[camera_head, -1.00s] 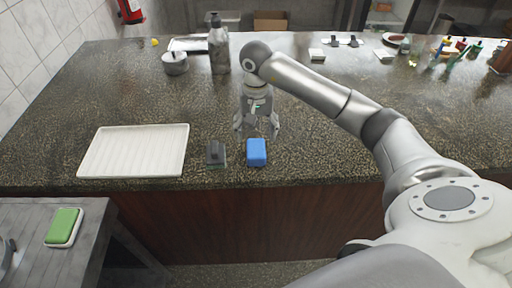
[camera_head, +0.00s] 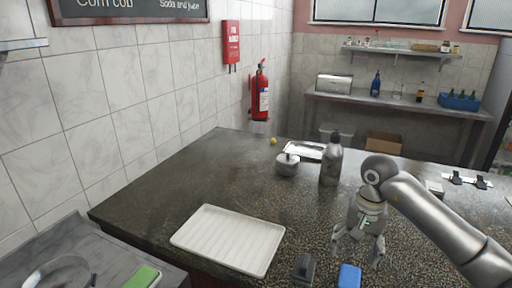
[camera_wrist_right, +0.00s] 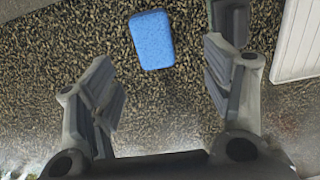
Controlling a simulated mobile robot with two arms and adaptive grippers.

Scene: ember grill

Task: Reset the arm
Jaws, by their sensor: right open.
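My right gripper (camera_head: 357,247) is open and empty, pointing down above the dark speckled counter. In the right wrist view its two fingers (camera_wrist_right: 163,92) stand wide apart. A blue sponge-like block (camera_head: 349,276) lies on the counter on the near side of the gripper; it also shows beyond the fingertips in the right wrist view (camera_wrist_right: 151,40), not held. A dark grey block-like item (camera_head: 304,268) lies left of the blue one, partly hidden by a finger in the right wrist view. My left gripper is not in view.
A white ribbed tray (camera_head: 230,238) lies on the counter's left part. A grey bottle (camera_head: 331,160), a lidded metal pot (camera_head: 287,164) and a metal tray (camera_head: 305,149) stand farther back. A green sponge (camera_head: 141,277) is on the lower side table. A fire extinguisher (camera_head: 260,92) hangs on the wall.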

